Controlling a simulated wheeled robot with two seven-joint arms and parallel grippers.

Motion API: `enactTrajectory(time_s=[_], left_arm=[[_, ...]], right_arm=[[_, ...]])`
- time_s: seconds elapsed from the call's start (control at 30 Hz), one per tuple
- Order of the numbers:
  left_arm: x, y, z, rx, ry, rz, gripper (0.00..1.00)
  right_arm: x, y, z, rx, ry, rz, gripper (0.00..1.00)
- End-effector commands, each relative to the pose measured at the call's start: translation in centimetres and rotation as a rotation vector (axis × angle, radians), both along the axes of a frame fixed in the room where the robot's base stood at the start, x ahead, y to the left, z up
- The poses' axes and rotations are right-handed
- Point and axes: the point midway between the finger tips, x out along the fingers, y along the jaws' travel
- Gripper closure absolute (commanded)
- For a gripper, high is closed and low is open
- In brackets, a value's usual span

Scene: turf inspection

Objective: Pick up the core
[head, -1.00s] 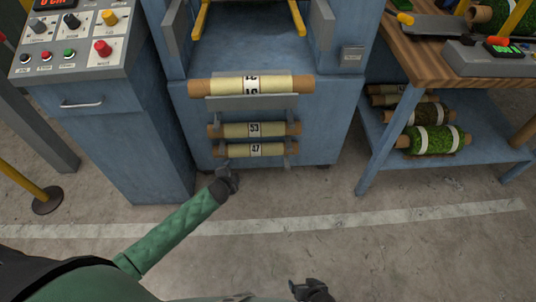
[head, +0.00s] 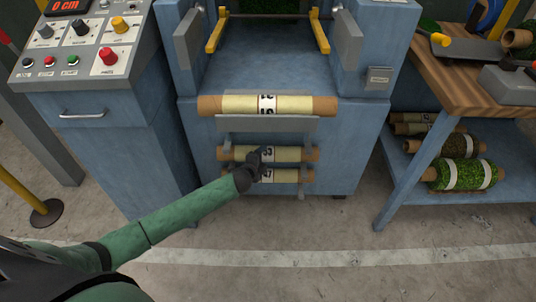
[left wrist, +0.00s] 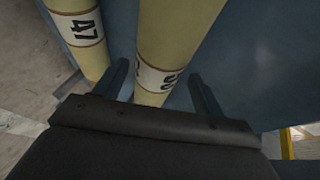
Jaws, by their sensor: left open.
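Three pale yellow cores with brown ends hang one above another on the front of a blue machine. The top core (head: 290,104) lies on a grey shelf. The middle core (head: 288,154) and the bottom core (head: 288,176) rest on brackets. My left gripper (head: 264,156) is open in front of the middle core and hides part of its label. In the left wrist view, the open fingers (left wrist: 158,80) are on either side of the middle core (left wrist: 178,30), whose label is partly seen. The bottom core, marked 47 (left wrist: 84,26), lies beside one finger. My right gripper is out of view.
A control cabinet (head: 115,150) with buttons stands at the left. A wooden-topped bench (head: 440,90) at the right has turf rolls (head: 467,174) on its lower shelf. A yellow post (head: 22,195) stands far left. The floor in front is clear.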

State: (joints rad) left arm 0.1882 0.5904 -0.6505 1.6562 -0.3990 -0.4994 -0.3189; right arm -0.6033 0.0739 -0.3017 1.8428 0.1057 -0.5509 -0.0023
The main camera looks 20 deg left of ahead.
Motion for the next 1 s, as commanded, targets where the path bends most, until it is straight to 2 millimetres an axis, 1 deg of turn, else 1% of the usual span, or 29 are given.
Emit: enactTrajectory(time_s=[0.03, 0.2, 0.33, 0.53, 0.57, 0.7, 0.8, 1.0], left_arm=[[0.8, -0.3, -0.2, -0.001, -0.002, 0.001, 0.3], [2.6, -0.5, -0.9, -0.001, -0.001, 0.001, 0.3], [3.1, -0.7, -1.2, -0.001, 0.0, 0.0, 0.3], [3.1, -0.7, -1.2, -0.001, 0.0, 0.0, 0.3], [3.1, -0.6, -1.2, -0.001, 0.0, 0.0, 0.32], [3.1, -0.6, -1.2, -0.001, 0.0, 0.0, 0.59], [3.1, -0.6, -1.2, -0.001, 0.0, 0.0, 0.77], [3.1, -0.6, -1.1, -0.001, -0.001, 0.0, 0.77]], right_arm=[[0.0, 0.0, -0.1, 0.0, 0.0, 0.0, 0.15], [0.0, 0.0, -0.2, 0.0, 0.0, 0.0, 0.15], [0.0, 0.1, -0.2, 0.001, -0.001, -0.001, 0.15], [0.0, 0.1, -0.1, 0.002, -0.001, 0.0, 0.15], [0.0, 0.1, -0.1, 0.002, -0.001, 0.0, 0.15], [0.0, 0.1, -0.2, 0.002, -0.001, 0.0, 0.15], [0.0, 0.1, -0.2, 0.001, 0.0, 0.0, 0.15], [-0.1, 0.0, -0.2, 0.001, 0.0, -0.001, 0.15]])
